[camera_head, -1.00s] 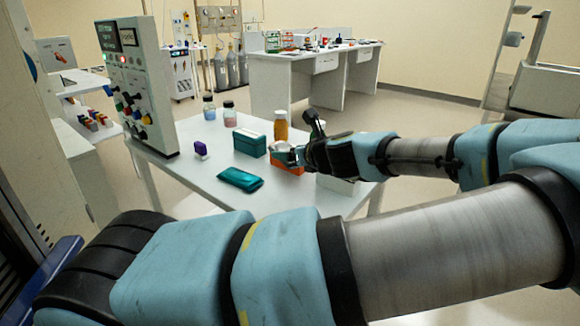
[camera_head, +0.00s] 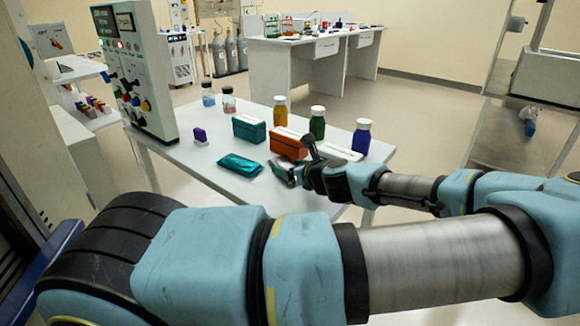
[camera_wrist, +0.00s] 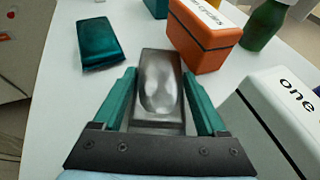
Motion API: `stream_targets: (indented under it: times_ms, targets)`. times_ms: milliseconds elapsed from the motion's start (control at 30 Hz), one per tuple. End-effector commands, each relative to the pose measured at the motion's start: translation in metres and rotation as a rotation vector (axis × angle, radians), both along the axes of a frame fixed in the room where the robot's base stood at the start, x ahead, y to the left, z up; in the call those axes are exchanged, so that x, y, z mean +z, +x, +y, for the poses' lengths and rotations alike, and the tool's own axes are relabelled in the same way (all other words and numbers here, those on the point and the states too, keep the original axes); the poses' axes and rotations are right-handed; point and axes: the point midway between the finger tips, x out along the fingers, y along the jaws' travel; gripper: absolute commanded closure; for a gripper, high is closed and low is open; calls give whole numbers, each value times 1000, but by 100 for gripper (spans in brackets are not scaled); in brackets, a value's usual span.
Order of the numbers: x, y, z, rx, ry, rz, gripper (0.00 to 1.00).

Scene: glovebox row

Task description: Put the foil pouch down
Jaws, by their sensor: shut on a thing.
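The foil pouch (camera_wrist: 160,85) is silver-grey and shiny. In the wrist view it sits between the two teal fingers of my gripper (camera_wrist: 158,100), which is shut on it. In the head view my gripper (camera_head: 284,173) is low over the front part of the white table (camera_head: 215,182), just right of a teal pouch. The held pouch is mostly hidden there by the gripper. I cannot tell whether it touches the table top.
A teal pouch (camera_head: 240,164) lies left of my gripper. An orange box (camera_head: 287,145), a teal box (camera_head: 248,129) and a white box (camera_wrist: 282,115) stand close by. Yellow, green (camera_head: 317,124) and blue (camera_head: 361,138) bottles stand behind. The table's front left is clear.

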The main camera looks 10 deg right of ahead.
Motion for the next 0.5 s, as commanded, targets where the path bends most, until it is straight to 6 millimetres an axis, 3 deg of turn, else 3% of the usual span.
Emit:
stream_targets:
  times_ms: [33, 233, 500]
  targets:
    - [-1, 0, 0, 0, 0, 0, 22]
    - [0, 0, 0, 0, 0, 0, 0]
    - [2, 0, 0, 0, 0, 0, 0]
